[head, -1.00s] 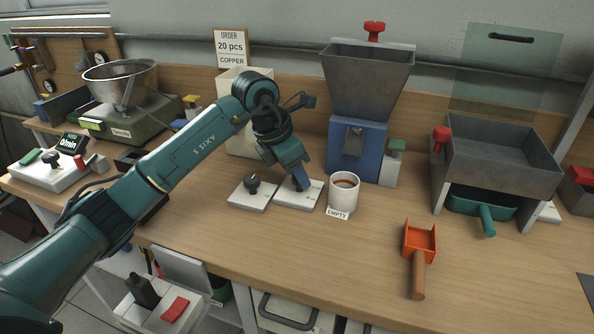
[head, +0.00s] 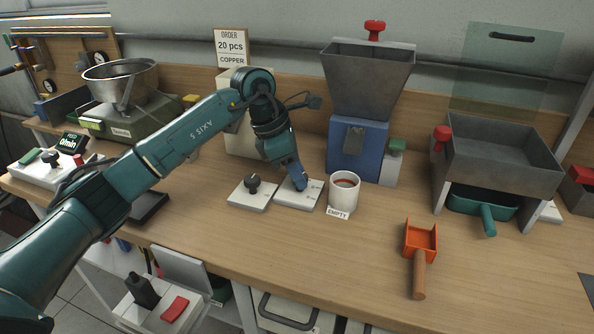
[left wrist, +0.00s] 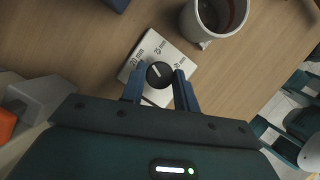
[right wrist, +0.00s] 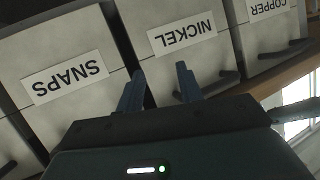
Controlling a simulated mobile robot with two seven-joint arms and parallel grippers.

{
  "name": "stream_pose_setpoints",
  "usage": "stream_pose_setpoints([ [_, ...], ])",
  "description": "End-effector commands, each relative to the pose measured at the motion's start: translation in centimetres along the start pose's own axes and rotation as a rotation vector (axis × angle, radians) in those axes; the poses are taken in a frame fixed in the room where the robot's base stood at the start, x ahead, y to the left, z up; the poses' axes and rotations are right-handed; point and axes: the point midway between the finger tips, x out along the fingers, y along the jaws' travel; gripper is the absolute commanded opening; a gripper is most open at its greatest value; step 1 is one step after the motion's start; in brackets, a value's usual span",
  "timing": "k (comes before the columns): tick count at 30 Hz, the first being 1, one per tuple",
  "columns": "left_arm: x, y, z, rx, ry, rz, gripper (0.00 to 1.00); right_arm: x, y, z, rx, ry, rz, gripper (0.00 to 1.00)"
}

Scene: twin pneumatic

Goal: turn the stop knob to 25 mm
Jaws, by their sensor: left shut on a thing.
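The stop knob (left wrist: 160,74) is a round black knob with a white pointer mark, on a white plate (left wrist: 178,48) with mm labels around it. The labels at the left and top appear to read 20 mm and 25 mm; the right one is hard to read. The mark appears to slant toward the upper left, on the 20 mm side. My left gripper (left wrist: 160,80) is shut on this knob, one blue finger on each side. In the head view my left gripper (head: 300,186) covers the knob on the right-hand white plate (head: 312,201). My right gripper (right wrist: 158,82) is open and empty.
A second plate with a black knob (head: 252,183) lies just left. A white cup (head: 344,192) labelled EMPTY stands close on the right. A blue hopper stand (head: 352,160) is behind. An orange scoop (head: 420,240) lies front right. The right wrist view shows drawers (right wrist: 182,62).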

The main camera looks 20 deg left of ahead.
Motion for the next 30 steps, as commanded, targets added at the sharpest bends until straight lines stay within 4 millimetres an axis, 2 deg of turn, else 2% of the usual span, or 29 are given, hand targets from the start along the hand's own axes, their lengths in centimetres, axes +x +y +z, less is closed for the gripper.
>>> stream_pose_setpoints([
  [15, -0.07, 0.36, 0.15, 0.425, -0.001, -0.174, 0.08, -0.20, 0.15, 0.29, -0.002, -0.002, 0.004, 0.36],
  [30, -0.04, 0.43, 0.18, 0.625, -0.001, -0.256, 0.08, -0.18, 0.20, 0.29, -0.004, 0.002, 0.005, 0.36],
])
